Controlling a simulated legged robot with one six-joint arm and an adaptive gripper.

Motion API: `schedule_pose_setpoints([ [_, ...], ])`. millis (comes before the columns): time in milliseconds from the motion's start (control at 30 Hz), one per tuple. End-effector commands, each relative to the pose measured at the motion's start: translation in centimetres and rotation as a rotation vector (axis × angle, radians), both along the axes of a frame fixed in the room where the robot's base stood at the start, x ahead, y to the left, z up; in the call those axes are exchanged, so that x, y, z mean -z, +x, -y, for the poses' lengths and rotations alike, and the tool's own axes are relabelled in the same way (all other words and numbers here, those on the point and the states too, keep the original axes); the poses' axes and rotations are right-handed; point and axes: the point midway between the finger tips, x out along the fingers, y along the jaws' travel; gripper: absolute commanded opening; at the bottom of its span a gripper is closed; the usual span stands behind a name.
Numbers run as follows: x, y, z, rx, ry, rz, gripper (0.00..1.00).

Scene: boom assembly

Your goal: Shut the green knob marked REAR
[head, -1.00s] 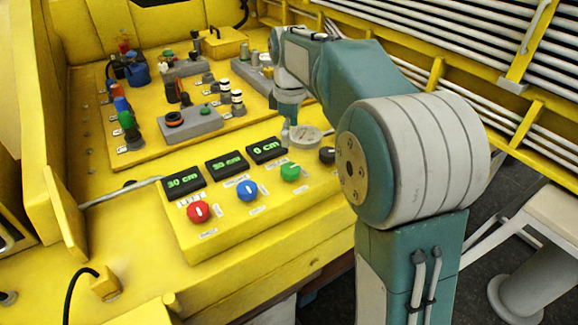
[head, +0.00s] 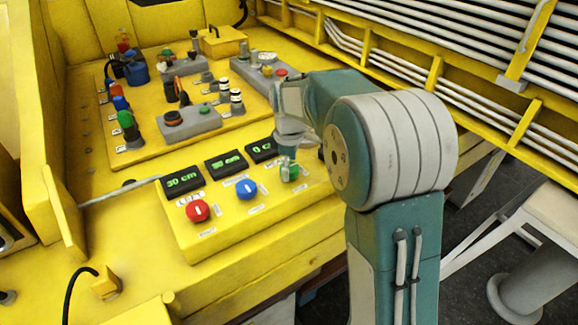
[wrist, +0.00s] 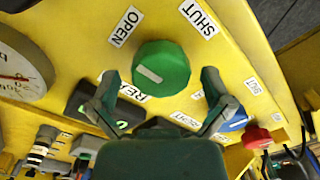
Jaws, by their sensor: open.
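The green knob (wrist: 161,68) is round with a pale pointer mark, on the yellow panel. In the wrist view, labels OPEN (wrist: 125,27) and SHUT (wrist: 199,18) stand beyond it, and a partly hidden label starting "REA" (wrist: 135,93) lies on the near side. The pointer mark lies aslant. My gripper (wrist: 156,88) is open, with one finger on each side of the knob's near part; I cannot tell whether they touch it. In the head view the green knob (head: 291,174) is partly hidden by my gripper (head: 287,172).
The blue knob (head: 246,189) and red knob (head: 198,211) sit to the left on the same panel. Behind them are displays, the left one (head: 182,181) reading 30 cm. A round gauge (wrist: 20,70) is at the wrist view's left. Levers and buttons fill the panel behind.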

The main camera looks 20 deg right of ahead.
Motion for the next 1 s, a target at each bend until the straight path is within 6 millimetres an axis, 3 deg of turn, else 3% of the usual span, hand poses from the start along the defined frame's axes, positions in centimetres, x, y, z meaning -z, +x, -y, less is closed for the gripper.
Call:
schedule_pose_setpoints([
  [100, -0.01, 0.0, 0.0, 0.0, 0.0, 0.0, 1.0],
  [133, -0.02, 0.0, 0.0, 0.0, 0.0, 0.0, 0.91],
  [200, -0.02, -0.01, 0.0, 0.0, 0.0, 0.0, 0.6],
  [300, -0.02, 0.0, 0.0, 0.0, 0.0, 0.0, 0.21],
  [667, 0.12, 0.02, 0.01, 0.023, 0.0, -0.002, 0.21],
  [1000, 0.2, -0.02, 0.01, 0.215, 0.0, -0.003, 0.21],
])
